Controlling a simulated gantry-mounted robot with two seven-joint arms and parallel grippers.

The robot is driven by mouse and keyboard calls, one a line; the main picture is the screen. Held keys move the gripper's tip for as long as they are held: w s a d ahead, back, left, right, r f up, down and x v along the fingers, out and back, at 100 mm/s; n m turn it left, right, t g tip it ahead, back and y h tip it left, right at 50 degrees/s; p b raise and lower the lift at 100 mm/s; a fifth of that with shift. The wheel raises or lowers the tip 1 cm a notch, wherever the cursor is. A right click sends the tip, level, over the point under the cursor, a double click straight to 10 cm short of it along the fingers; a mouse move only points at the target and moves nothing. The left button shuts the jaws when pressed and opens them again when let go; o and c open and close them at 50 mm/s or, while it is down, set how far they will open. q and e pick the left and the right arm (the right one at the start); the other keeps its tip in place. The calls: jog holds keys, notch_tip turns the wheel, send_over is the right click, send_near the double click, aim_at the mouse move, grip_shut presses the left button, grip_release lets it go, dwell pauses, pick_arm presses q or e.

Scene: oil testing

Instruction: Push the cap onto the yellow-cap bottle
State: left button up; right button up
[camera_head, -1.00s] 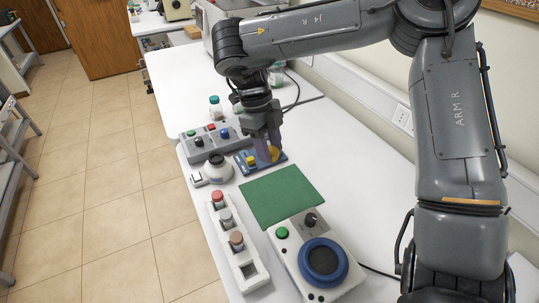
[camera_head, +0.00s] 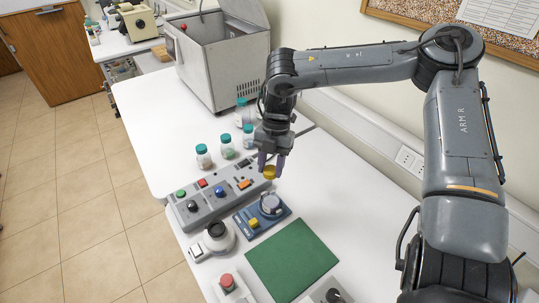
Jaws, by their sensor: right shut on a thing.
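My right gripper (camera_head: 271,168) hangs over the white bench, shut on a yellow cap (camera_head: 269,172) held between its fingertips. The cap is up off the bench, above and behind a blue device (camera_head: 243,223). That device has a yellow button (camera_head: 253,223) and a round grey-white part (camera_head: 271,204) on top; I cannot tell whether this part is the open bottle or a fixture. No bottle with a yellow cap on it shows. My left gripper is not in view.
Several teal-capped bottles (camera_head: 203,156) stand behind a grey control box (camera_head: 184,217) with coloured buttons. A metal bath (camera_head: 213,81) stands at the back. A white round device (camera_head: 217,237) and a green mat (camera_head: 292,261) lie nearer. The mat is clear.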

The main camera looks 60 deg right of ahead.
aim_at(270, 192)
jog(key=shift+s+a+r, duration=0.15)
jog(key=shift+r, duration=0.05)
jog(key=shift+s+a, duration=0.15)
jog(key=shift+f, duration=0.15)
jog(key=shift+f+b, duration=1.2)
jog(key=shift+f, duration=0.2)
jog(key=shift+f+b, duration=1.05)
jog(key=shift+f, duration=0.4)
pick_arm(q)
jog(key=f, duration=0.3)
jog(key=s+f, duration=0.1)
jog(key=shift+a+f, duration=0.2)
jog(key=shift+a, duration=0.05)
pick_arm(e)
jog(key=shift+f, duration=0.1)
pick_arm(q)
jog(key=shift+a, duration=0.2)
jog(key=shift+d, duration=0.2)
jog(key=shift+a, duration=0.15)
pick_arm(e)
jog(key=shift+f, duration=0.15)
